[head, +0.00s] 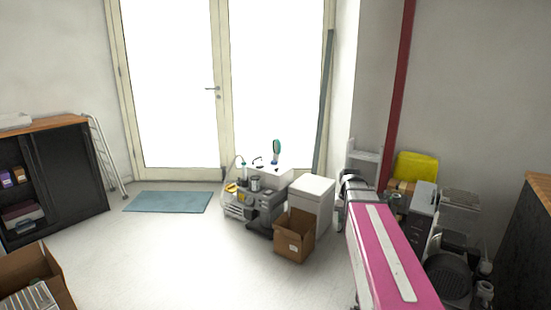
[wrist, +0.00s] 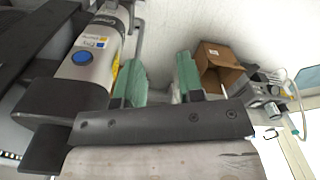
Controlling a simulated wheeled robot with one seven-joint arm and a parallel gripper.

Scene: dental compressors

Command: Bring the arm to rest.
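My gripper (wrist: 160,82) shows in the wrist view, with two green fingers standing well apart. Bare pale floor shows between them, and nothing is held. A grey and white arm link of mine with a blue button fills the upper left of that view. I cannot make out my gripper in the head view. An open cardboard box (head: 294,236) stands on the floor in the head view. It also shows in the wrist view (wrist: 218,68), to the right of the fingers and apart from them.
Grey equipment (head: 262,204) and a white cabinet (head: 313,200) stand by the box. A long pink shape (head: 393,258), which I cannot identify, runs along the right. A dark cabinet (head: 70,180) stands left, near a blue mat (head: 167,202). The middle floor is clear.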

